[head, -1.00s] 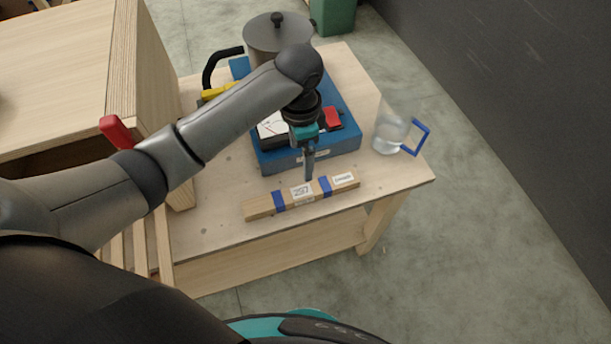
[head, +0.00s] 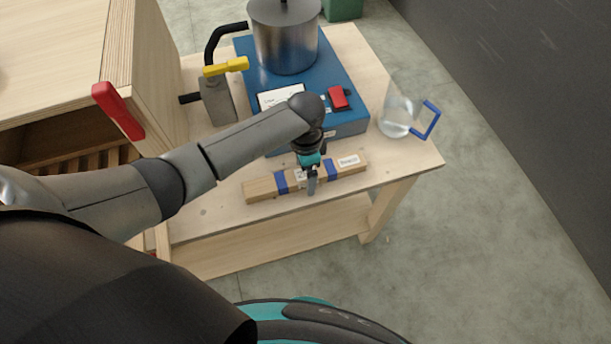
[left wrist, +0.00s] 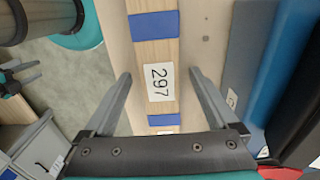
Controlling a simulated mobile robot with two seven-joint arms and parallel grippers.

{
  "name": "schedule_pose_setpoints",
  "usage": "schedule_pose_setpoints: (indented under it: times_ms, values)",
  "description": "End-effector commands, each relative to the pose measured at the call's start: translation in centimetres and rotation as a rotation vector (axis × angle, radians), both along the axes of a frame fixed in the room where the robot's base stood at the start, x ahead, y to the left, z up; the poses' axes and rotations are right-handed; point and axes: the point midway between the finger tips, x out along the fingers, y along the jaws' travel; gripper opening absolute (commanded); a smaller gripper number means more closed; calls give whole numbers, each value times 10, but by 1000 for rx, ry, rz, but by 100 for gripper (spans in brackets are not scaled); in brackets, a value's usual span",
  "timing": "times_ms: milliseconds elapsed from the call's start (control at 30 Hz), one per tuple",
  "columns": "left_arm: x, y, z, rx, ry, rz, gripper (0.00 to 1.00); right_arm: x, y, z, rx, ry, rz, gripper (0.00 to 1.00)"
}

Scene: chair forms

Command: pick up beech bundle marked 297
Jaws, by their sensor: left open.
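The beech bundle marked 297 (head: 262,188) lies near the front edge of the wooden table, with two blue bands and white labels. In the left wrist view the bundle (left wrist: 155,52) runs between my left fingers, with the 297 label facing the camera. My left gripper (head: 311,185) is over the middle of the bundle, partly hiding its label. In the left wrist view the left gripper (left wrist: 160,82) is open, with one finger on each side of the bundle and a gap on both sides. My right gripper (left wrist: 22,80) shows small at the left edge of the wrist view.
A blue unit (head: 335,75) with a metal pot (head: 286,45) stands behind the bundle. A clear jug with a blue handle (head: 398,120) stands near the table's right edge.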

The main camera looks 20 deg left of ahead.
Motion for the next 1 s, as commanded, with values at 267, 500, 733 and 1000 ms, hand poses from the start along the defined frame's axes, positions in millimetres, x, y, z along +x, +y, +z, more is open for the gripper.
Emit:
schedule_pose_setpoints:
  times_ms: [267, 500, 733, 1000]
  values:
    - [0, 0, -5, 0, 0, -1, 92, -1, -1, -1, -1, 1, -1, 50]
    - [0, 0, -4, -1, -1, -1, 68, -2, -1, -1, -1, 3, -2, 50]
    - [0, 0, -4, -1, -1, -1, 42, -3, -1, -1, -2, 6, -2, 50]
    - [0, 0, -4, 0, 0, 0, 12, -4, -1, -1, -1, 7, -2, 50]
